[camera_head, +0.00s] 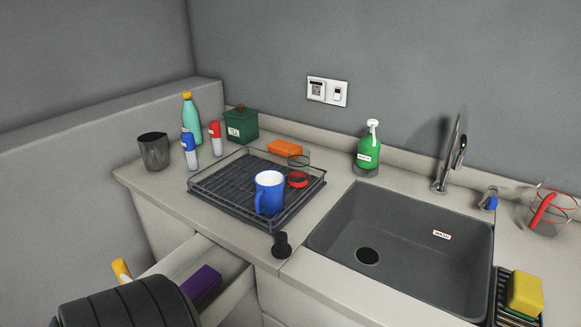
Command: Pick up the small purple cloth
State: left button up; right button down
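A purple item (203,285) lies in the open drawer (235,290) below the counter at the lower left. It looks like a small folded block, and I cannot tell for sure that it is cloth. A dark ribbed rounded shape (130,306) hides its near side and part of the drawer. I cannot tell what this shape is. I make out no fingers of my left or right gripper in the head view.
A dish rack (210,200) with a blue mug (269,193) stands on the counter above the drawer. A sink (415,240) is to its right. A yellow-ended item (121,270) shows beside the drawer. A black knob-like thing (282,246) is at the counter's front edge.

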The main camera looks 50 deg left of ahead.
aim_at(205, 281)
jog(key=u, duration=2.35)
jog(key=j+z, duration=0.4)
jog(key=k+j+z, duration=0.15)
jog(key=z, duration=0.25)
jog(key=k+j, duration=0.05)
jog(key=j, duration=0.05)
